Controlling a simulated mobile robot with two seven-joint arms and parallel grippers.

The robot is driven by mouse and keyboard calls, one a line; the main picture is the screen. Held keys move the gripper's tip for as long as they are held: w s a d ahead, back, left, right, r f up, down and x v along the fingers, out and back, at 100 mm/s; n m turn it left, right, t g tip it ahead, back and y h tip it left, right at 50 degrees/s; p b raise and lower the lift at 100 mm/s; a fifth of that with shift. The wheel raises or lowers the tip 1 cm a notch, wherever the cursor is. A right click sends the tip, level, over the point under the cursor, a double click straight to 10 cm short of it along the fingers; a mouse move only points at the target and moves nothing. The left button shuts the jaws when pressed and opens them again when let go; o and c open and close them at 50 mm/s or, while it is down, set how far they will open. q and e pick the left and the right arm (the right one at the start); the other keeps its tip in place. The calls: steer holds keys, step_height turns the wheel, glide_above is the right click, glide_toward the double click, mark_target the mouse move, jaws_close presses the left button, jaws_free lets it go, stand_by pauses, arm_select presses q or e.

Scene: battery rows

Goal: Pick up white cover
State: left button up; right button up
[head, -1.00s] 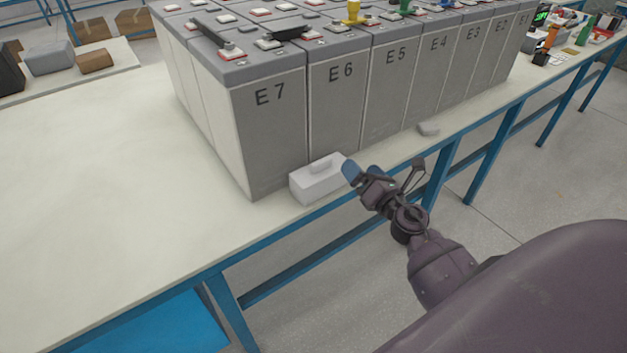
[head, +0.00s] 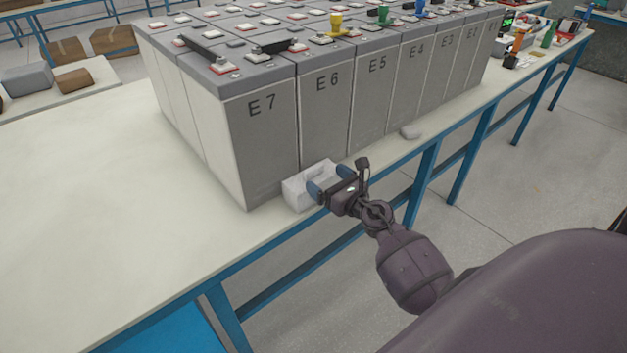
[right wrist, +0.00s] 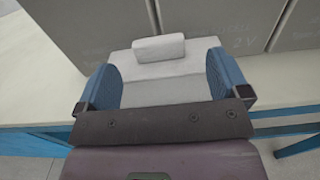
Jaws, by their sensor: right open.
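The white cover (head: 299,194) is a small block with a raised tab on top. It sits on the table (head: 120,215) near the front edge, in front of the grey batteries marked E7 (head: 270,150) and E6 (head: 327,122). My right gripper (head: 325,182) is open at the cover, partly hiding it in the head view. In the right wrist view the cover (right wrist: 165,88) lies between the two blue fingertips (right wrist: 163,85), one on each side. Whether the fingers touch it is hard to tell. My left gripper is not in view.
The battery row stands close behind the cover and runs back to the right. The table's left part is clear. Tools lie at the far right end.

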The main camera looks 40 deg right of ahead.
mark_target(315, 170)
steer(key=shift+w+a, duration=0.2)
steer(key=shift+w, duration=1.2)
steer(key=shift+w+a, duration=0.15)
steer(key=shift+w, duration=1.2)
steer(key=shift+r, duration=0.1)
steer(key=c, duration=1)
steer(key=shift+r, duration=0.15)
